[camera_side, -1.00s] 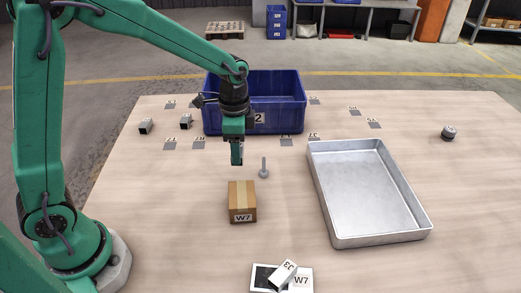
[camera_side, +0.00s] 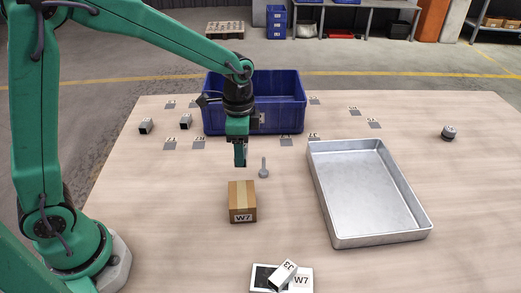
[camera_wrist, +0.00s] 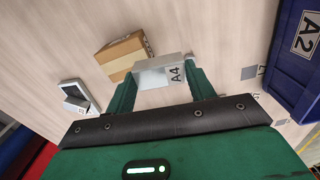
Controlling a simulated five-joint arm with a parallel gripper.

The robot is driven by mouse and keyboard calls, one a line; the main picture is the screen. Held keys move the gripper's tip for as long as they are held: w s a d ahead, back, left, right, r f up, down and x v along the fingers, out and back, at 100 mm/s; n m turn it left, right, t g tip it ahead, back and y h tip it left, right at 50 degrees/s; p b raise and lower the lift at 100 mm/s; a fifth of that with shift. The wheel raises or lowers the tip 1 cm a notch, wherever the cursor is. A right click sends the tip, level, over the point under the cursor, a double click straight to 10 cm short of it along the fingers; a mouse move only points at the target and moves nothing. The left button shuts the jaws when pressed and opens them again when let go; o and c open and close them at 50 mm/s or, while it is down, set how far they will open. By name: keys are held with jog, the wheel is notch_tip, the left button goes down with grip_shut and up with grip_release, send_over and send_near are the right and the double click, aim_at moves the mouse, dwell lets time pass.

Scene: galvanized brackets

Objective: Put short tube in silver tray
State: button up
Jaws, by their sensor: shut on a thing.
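My gripper (camera_side: 240,156) is above the table, in front of the blue bin and behind the cardboard box. In the wrist view my gripper (camera_wrist: 160,86) is shut on a short square silver tube (camera_wrist: 152,76) labelled A4, which lies crosswise between the two green fingers. The silver tray (camera_side: 327,190) lies to the right of my gripper, shallow, rectangular and empty.
A cardboard box (camera_side: 242,203) marked W7 and an upright bolt-like part (camera_side: 264,170) are close to my gripper. The blue bin (camera_side: 285,121) stands behind. A J3 tube (camera_side: 283,274) rests on a flat panel in front. Two small tubes (camera_side: 186,121) are at left.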

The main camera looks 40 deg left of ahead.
jog(key=w+d+m, duration=0.2)
jog(key=d+m, duration=0.7)
jog(key=d, duration=0.5)
jog(key=w+d+m, duration=0.2)
jog(key=d+m, duration=0.6)
jog(key=d, duration=0.6)
send_over(341, 200)
notch_tip(341, 200, down, 6)
jog(key=shift+f, duration=2.15)
jog(key=shift+f, duration=0.15)
jog(key=o, duration=0.7)
notch_tip(341, 200, up, 12)
jog(key=shift+r, duration=0.2)
